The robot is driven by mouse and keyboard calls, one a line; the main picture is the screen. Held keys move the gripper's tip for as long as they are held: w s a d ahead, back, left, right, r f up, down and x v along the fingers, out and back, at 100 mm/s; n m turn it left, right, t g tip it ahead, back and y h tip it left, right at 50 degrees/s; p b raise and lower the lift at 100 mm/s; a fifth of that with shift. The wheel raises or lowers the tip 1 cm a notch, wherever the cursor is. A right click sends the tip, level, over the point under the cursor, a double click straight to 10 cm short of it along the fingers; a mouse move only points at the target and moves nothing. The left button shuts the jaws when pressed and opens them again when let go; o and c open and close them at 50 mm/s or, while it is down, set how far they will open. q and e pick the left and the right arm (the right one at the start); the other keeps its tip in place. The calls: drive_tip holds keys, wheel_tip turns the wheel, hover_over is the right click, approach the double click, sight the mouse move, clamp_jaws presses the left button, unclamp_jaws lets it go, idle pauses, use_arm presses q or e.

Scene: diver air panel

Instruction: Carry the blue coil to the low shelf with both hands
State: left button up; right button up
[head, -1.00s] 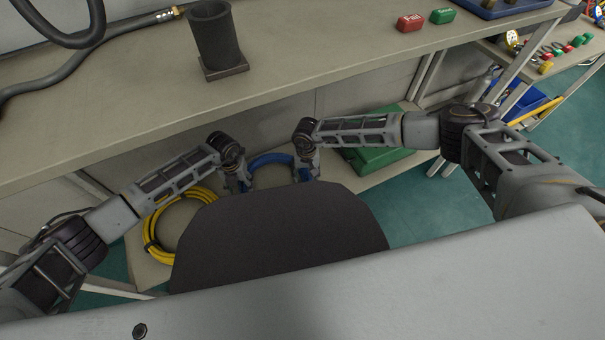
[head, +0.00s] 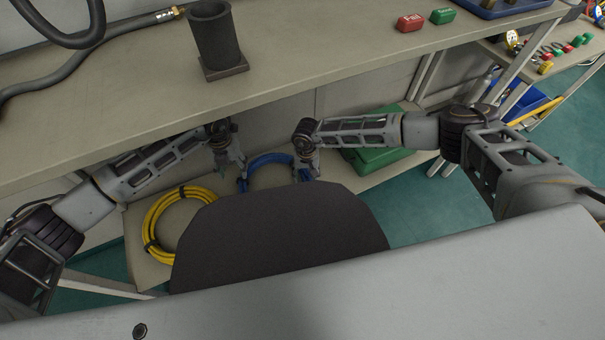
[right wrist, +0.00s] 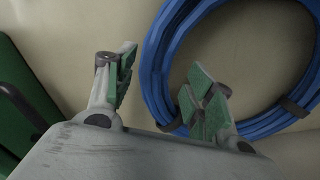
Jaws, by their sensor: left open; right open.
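The blue coil (head: 268,159) lies on the low shelf (head: 150,268), beneath the workbench. Its near part is hidden behind my dark body plate. My left gripper (head: 243,184) is open at the coil's left side. My right gripper (head: 306,177) is open at the coil's right side. In the right wrist view the coil (right wrist: 157,62) has dark bands around it. There the right gripper's green-padded fingers (right wrist: 160,95) are spread, one over the coil's opening and one outside the ring, with nothing held between them.
A yellow coil (head: 150,222) lies on the shelf to the left. A green case (head: 375,157) stands to the right. The workbench top (head: 300,60) overhangs the shelf and carries a dark cylinder (head: 213,35) on a square base. Green floor is open at the right.

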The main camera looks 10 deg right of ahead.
idle(0.6)
wheel_tip(320, 180, up, 12)
idle(0.8)
drive_tip(key=shift+s, duration=0.2)
idle(0.5)
